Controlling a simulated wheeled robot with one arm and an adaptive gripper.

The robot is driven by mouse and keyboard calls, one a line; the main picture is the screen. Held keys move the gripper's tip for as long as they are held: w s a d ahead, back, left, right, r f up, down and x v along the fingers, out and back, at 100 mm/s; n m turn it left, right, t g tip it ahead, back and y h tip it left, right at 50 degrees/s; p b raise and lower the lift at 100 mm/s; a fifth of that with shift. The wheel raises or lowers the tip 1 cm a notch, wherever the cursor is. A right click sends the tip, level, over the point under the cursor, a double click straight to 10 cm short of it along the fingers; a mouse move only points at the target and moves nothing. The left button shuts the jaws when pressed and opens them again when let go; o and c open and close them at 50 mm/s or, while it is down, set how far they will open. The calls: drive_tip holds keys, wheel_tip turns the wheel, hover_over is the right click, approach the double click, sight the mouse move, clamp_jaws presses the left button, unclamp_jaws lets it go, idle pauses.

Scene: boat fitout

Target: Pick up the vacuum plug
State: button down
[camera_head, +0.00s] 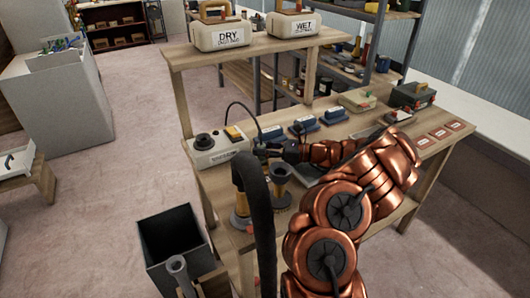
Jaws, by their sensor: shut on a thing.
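My gripper (265,150) is at the end of my copper-coloured arm, over the workbench, just right of a white box (215,147) with a round black knob or socket and a yellow switch. It is shut on the vacuum plug, which is small, dark and mostly hidden between the fingers. A thin black cable (241,104) arcs over the box and comes down at the gripper. I cannot tell whether the plug touches the bench or box.
Several blue-topped blocks (304,125) stand behind the gripper. A thick black hose (257,205) rises in front, beside round brass-coloured stands (282,190). DRY (221,32) and WET (293,22) containers sit on the upper shelf. A dark open bin (172,240) stands at front left.

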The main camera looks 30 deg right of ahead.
drive_tip(key=shift+r, duration=0.1)
wheel_tip(320, 180, up, 18)
drive_tip(key=b, duration=0.1)
drive_tip(key=shift+b, duration=0.3)
idle(0.4)
